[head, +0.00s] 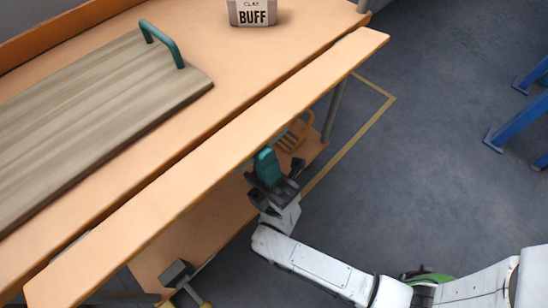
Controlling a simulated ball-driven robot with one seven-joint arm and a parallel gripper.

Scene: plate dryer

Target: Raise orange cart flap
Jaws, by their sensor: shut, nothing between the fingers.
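The orange cart flap (215,165) is a long narrow board along the cart's near side. A thin dark gap separates it from the orange cart top (255,62), and it looks about level with it. My gripper (266,163), with teal fingers, is shut and empty. It is beside the flap's outer edge near the middle of its length, and seems lower than the flap. I cannot tell whether the fingertips touch the flap.
A wooden board (95,95) with a teal handle (163,43) lies on the cart top. A clay box (252,12) marked BUFF stands at the back. A lower orange shelf (200,235) shows underneath. Blue legs (515,110) stand at right. Grey floor (430,130) between is open.

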